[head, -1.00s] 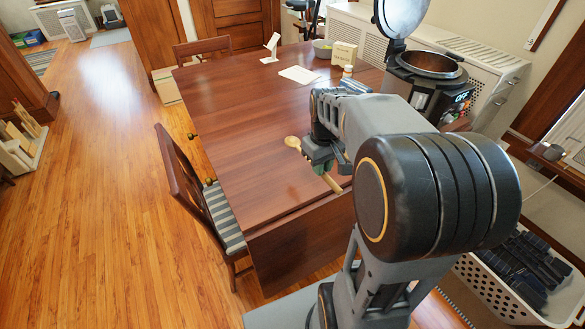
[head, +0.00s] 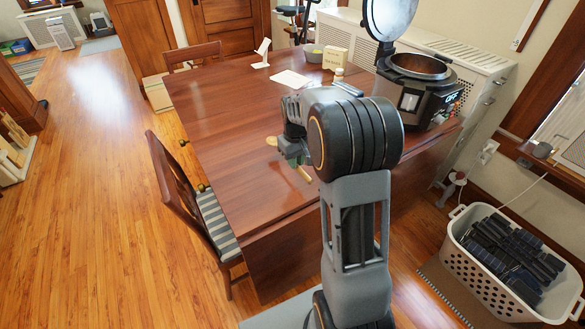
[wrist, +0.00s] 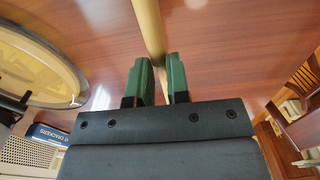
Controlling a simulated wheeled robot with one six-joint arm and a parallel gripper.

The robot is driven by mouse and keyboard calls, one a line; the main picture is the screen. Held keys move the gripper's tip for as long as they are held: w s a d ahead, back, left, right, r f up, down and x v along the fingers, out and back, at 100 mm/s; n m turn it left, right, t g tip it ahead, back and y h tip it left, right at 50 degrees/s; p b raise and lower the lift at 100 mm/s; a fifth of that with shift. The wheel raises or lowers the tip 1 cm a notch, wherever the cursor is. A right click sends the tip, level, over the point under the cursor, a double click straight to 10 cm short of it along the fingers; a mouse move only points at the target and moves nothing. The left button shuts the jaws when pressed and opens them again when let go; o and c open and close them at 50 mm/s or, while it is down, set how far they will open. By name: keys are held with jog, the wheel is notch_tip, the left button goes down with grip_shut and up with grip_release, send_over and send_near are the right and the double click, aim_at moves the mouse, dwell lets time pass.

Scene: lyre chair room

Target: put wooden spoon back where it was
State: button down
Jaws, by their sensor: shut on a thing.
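The wooden spoon (head: 304,174) is light wood and is held over the table (head: 219,115). Its round end points to the far left and its handle end to the near right in the head view. My gripper (head: 293,160) is shut on it; my arm hides part of the grip. In the wrist view, the green fingers of my gripper (wrist: 154,82) stand on either side of the spoon's handle (wrist: 148,28). The round end is out of the wrist view. The height of the spoon above the tabletop is hard to tell.
An open-lidded cooker (head: 418,92) stands at the table's right. Behind are a cracker box (head: 336,58), a green bowl (head: 313,55), a small jar (head: 339,74), a paper (head: 290,79) and a white stand (head: 262,54). A chair (head: 175,190) stands left. The table's left half is clear.

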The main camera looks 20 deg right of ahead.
aim_at(292, 174)
jog(key=shift+w+f, duration=1)
jog(key=shift+f, duration=0.2)
jog(key=f, duration=0.1)
jog(key=w+f, duration=0.1)
jog(key=f, duration=0.1)
jog(key=shift+s+f, duration=0.2)
jog(key=shift+f, duration=0.2)
jog(key=c, duration=1.3)
grip_release()
jog(key=shift+w+f, duration=0.1)
jog(key=shift+c, duration=0.2)
jog(key=shift+o, duration=1.3)
